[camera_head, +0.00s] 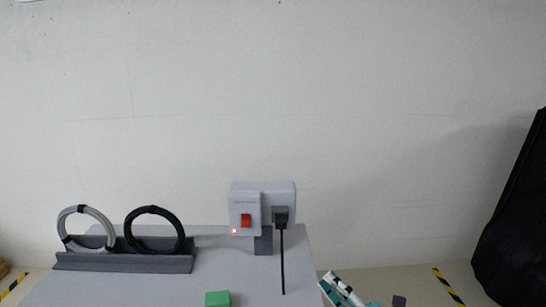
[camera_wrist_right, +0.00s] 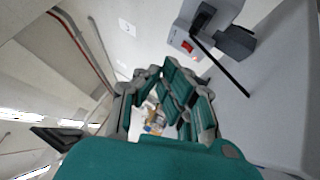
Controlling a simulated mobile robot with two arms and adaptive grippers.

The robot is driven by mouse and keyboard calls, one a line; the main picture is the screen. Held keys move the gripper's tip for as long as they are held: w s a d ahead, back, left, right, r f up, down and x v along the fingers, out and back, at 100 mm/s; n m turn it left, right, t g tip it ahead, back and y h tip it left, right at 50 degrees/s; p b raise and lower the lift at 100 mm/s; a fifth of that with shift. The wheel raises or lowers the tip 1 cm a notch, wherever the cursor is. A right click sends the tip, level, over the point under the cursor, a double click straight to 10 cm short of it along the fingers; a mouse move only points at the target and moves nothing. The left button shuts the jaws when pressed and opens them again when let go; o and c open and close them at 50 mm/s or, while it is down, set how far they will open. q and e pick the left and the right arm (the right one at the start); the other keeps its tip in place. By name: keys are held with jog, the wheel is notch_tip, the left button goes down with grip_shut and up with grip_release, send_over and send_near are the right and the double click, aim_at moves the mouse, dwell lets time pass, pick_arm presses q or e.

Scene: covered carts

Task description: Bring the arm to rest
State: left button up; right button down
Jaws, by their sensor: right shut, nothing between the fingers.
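My right gripper (camera_head: 342,290) shows only in part at the bottom edge of the head view, to the right of the grey cart top (camera_head: 210,262). In the right wrist view its teal and grey fingers (camera_wrist_right: 160,76) come together at the tips, shut and empty. It is apart from the white socket box (camera_head: 244,200) on the cart, which shows at the upper right of the wrist view (camera_wrist_right: 190,35). My left gripper is in neither view.
The box has a red switch (camera_head: 246,220), a small red light and a black plug (camera_head: 281,216) with a hanging cable. A white coil (camera_head: 109,226) and a black coil (camera_head: 178,226) stand in a grey rack. A green block (camera_head: 217,299) and a black-covered shape (camera_head: 515,225) also show.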

jog(key=s+d+f+m+g+h, duration=0.1)
jog(key=s+d+f+m+h, duration=0.3)
jog(key=m+h, duration=0.5)
jog(key=s+d+f+m+h, duration=0.3)
jog(key=d+f+m+h, duration=0.4)
jog(key=m, duration=0.4)
jog(key=s+a+f+m+g+y, duration=0.1)
jog(key=s+f+m+g, duration=0.35)
jog(key=s, duration=0.65)
jog(key=s+a+f+m+g+y, duration=0.1)
jog(key=s+a+f+m+g, duration=0.1)
jog(key=s+f+g, duration=0.7)
jog(key=s+f, duration=0.3)
jog(key=f, duration=0.9)
jog(key=s+f, duration=0.2)
jog(key=f, duration=1)
jog(key=s+d+f, duration=0.3)
jog(key=s+f, duration=1.2)
jog(key=s, duration=0.1)
jog(key=shift+g+h, duration=0.3)
jog(key=shift+g, duration=0.05)
jog(key=shift+s+n, duration=0.15)
jog(key=shift+n, duration=0.1)
